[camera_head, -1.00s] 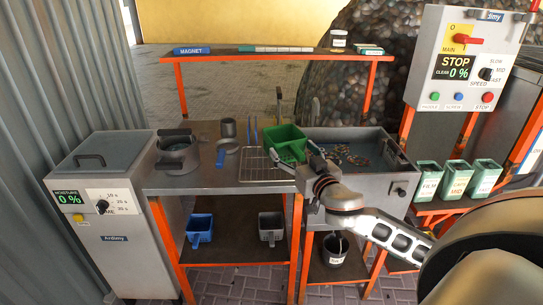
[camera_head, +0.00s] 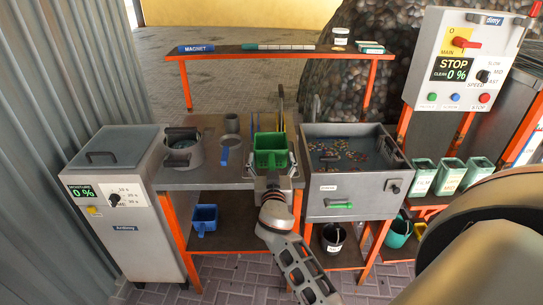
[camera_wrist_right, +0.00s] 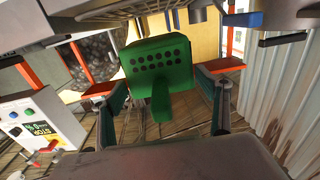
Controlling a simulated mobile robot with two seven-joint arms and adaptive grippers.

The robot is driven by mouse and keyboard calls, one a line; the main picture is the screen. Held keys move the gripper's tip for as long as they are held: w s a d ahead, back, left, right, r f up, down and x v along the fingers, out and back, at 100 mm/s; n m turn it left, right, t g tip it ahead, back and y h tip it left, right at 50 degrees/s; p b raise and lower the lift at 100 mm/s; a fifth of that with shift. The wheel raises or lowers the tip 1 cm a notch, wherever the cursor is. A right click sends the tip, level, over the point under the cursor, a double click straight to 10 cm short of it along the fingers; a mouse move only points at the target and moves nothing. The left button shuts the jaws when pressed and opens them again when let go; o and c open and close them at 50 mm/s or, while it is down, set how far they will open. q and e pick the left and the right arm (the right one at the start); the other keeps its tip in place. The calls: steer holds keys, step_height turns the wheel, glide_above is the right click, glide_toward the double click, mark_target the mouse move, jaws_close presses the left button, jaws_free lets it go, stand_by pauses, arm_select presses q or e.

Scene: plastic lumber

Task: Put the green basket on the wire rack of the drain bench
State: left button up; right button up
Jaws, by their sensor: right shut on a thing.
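The green basket (camera_head: 270,159) is upright at the drain bench, left of the grey sink tank. It also shows in the right wrist view (camera_wrist_right: 157,66), with its perforated wall and green handle facing the camera. My right gripper (camera_head: 272,181) is shut on the basket at its near side, on or around its handle. The wire rack (camera_head: 294,170) is mostly hidden behind the basket and gripper. I cannot tell whether the basket touches the rack or hangs just above it. My left gripper is not in view.
The grey tank (camera_head: 345,192) with colored pieces in it stands just right of the basket. Upright tools stand behind the basket. A shelf (camera_head: 280,52) spans the back.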

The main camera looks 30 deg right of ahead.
steer(key=shift+w+d+f+b, duration=0.15)
steer(key=shift+w+d+f, duration=0.1)
steer(key=shift+w, duration=0.2)
steer(key=shift+w+d+f+b, duration=0.15)
steer(key=shift+w+d+f, duration=0.1)
steer(key=shift+w, duration=0.15)
steer(key=shift+w+d+f, duration=0.25)
steer(key=shift+w+d, duration=0.05)
steer(key=shift+w, duration=0.15)
steer(key=shift+w+d+f, duration=0.25)
steer(key=shift+w, duration=0.15)
steer(key=shift+f+b, duration=1.3)
steer(key=shift+b, duration=0.45)
steer(key=o, duration=1.3)
